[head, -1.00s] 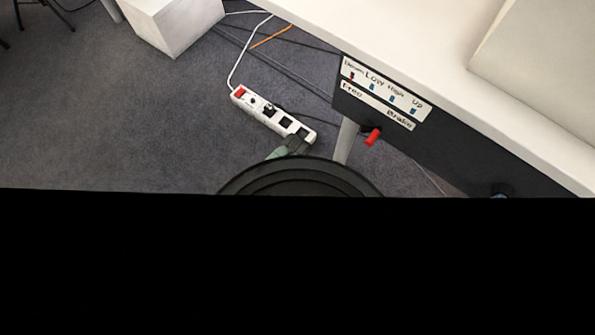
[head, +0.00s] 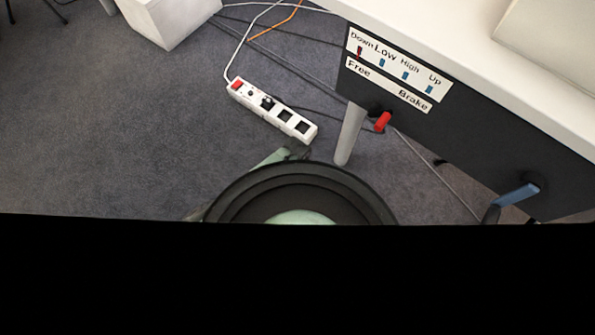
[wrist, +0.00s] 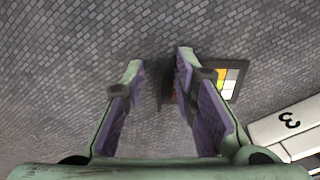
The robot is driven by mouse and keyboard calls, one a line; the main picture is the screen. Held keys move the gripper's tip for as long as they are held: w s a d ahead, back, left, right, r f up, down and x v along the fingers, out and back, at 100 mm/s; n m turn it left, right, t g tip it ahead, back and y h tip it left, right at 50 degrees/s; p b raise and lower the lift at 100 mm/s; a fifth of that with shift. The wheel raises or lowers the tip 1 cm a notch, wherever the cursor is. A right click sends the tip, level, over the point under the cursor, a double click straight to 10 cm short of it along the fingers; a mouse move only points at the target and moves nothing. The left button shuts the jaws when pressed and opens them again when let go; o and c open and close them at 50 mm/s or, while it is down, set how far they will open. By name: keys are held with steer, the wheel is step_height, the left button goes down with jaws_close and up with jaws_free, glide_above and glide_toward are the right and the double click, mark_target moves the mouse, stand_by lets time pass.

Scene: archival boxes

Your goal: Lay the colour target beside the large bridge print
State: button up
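The colour target (wrist: 232,82), a dark-bordered card with orange, yellow, white and grey patches, lies below my gripper in the wrist view. My gripper (wrist: 159,62) is open, with nothing held between its purple-padded fingers. Its right finger crosses in front of the target and hides the middle of it. The target's left dark edge shows between the fingers. I cannot tell how high the gripper is above it. The large bridge print is not in view.
In the head view, a white table (head: 440,40) has a labelled dark panel, red knob (head: 382,122) and blue-handled crank (head: 517,195). A power strip (head: 270,110) and cables lie on carpet.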

jaws_close()
stand_by(0.4)
